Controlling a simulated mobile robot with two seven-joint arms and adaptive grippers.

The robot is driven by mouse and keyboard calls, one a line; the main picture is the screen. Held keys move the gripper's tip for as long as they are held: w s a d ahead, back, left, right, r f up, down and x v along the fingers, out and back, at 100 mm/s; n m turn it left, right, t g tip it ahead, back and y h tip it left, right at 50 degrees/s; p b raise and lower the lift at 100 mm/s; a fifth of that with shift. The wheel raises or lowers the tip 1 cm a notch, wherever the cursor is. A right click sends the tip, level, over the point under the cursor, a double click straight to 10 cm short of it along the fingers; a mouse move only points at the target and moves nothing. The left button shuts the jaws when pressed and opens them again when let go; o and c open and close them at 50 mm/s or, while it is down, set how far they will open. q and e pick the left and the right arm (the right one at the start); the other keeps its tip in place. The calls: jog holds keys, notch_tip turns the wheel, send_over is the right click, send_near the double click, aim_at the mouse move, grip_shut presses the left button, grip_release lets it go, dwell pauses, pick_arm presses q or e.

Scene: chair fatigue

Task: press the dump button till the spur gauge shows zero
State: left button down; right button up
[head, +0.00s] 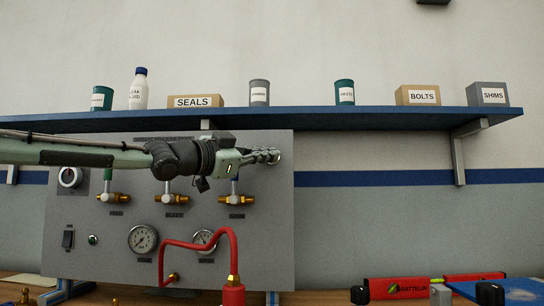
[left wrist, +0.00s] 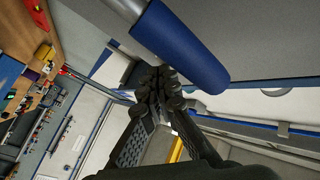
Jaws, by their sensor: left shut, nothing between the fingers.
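My left gripper (head: 268,156) is shut and empty in front of the panel's upper right. A pale round edge shows behind its fingertips; it may be the dump button, mostly hidden, and I cannot tell whether they touch. In the left wrist view the shut fingertips (left wrist: 160,84) are beside a blue valve handle (left wrist: 180,45). The grey panel (head: 110,270) carries a left gauge (head: 143,239) and a right gauge (head: 204,240), partly covered by a red hose. The labels are too small to read, so I cannot tell which is the spur gauge or read it. My right gripper is out of view.
Brass valves (head: 114,198) line the panel below my arm. The red hose (head: 232,265) loops in front. A blue shelf (head: 340,120) with boxes and cans runs above. A red level (head: 400,288) lies on the bench at right.

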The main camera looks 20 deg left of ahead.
pick_arm(q)
jog(key=shift+w, duration=0.2)
dwell(0.6)
jog(key=shift+s+f+b, duration=0.1)
jog(key=shift+s+b, duration=0.2)
jog(key=shift+s, duration=0.05)
jog(key=shift+s+d, duration=0.15)
jog(key=shift+s, duration=0.25)
jog(key=shift+b, duration=0.35)
jog(key=shift+s+d+b, duration=0.25)
jog(key=shift+s+b, duration=0.25)
jog(key=shift+s, duration=0.3)
jog(key=shift+s+d+b, duration=0.2)
jog(key=shift+s+b, duration=0.35)
jog(key=shift+s, duration=0.25)
jog(key=shift+s+d+b, duration=0.25)
jog(key=shift+s+b, duration=0.25)
jog(key=shift+s, duration=0.3)
